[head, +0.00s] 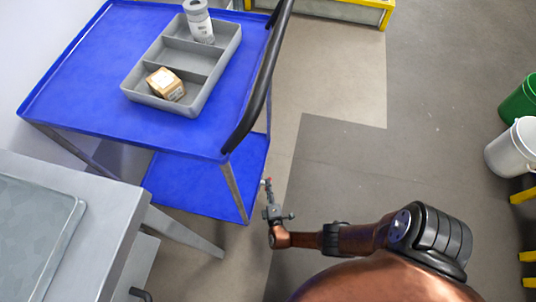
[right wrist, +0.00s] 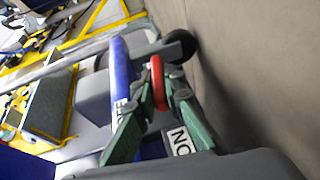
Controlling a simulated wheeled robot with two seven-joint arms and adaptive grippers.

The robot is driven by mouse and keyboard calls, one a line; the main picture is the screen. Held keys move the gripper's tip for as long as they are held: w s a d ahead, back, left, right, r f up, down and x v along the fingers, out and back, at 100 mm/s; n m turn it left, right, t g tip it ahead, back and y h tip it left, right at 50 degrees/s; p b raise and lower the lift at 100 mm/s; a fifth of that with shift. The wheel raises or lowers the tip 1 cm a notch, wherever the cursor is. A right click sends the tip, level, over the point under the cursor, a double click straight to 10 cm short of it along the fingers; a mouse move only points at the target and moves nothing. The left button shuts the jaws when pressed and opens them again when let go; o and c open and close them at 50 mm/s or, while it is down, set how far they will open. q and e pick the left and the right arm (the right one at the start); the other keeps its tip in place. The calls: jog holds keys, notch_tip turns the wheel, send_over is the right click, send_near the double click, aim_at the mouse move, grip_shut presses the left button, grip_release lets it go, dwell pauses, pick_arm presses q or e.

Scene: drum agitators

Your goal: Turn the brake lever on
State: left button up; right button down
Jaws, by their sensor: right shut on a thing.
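The brake lever (right wrist: 158,82) is a red curved piece low by the blue cart, near a dark wheel, in the right wrist view. My right gripper (right wrist: 154,92) has its two green fingers closed on the red lever near their tips. In the head view the right gripper (head: 268,192) is beside the cart's front right leg, with a small bit of red at its tip. A white label (right wrist: 182,141) with black letters, seen sideways, shows partly behind the fingers. The lever's far end and pivot are hidden. My left gripper is in neither view.
The blue cart (head: 75,85) has a black handle (head: 262,90) and carries a grey divided tray (head: 130,92) with a small box (head: 165,84) and a white canister (head: 199,22). A grey table (head: 105,200) stands at left. Floor to the right is clear up to green (head: 520,103) and white (head: 512,152) buckets.

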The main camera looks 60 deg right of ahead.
jog(key=shift+d, duration=0.2)
dwell(0.6)
jog(key=c, duration=2)
grip_release()
jog(key=shift+a, duration=0.1)
jog(key=v, duration=1.2)
jog(key=shift+f, duration=0.2)
